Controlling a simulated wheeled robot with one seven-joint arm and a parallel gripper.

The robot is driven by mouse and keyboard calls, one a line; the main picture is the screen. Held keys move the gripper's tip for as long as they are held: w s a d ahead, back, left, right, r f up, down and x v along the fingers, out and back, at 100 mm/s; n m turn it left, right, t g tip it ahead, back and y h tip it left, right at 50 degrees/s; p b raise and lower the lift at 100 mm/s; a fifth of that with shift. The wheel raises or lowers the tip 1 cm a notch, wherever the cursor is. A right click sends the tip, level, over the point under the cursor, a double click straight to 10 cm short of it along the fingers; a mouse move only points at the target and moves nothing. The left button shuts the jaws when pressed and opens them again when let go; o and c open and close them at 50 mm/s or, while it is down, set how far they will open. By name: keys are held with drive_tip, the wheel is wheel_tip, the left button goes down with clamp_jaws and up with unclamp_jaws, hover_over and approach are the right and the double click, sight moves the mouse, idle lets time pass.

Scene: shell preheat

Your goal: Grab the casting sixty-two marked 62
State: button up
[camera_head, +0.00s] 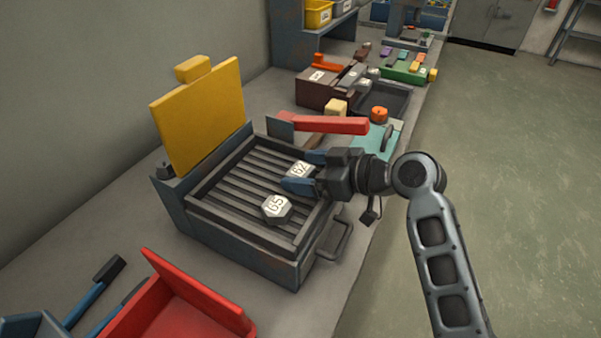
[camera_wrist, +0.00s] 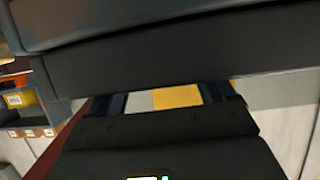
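Part of the casting is hidden by the fingers, and contact is not clear. In the wrist view my fingers (camera_wrist: 165,100) stand apart, with light grey and yellow surfaces visible between them. I cannot make out the casting there.
A second casting, seemingly marked 65 (camera_head: 276,208), lies nearer on the grate. The yellow lid (camera_head: 200,115) stands open behind. A red bar (camera_head: 325,124) extends just beyond my gripper. A red bin (camera_head: 175,305) is at front left. Open floor is at right.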

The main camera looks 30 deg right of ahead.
drive_tip(key=c, duration=1)
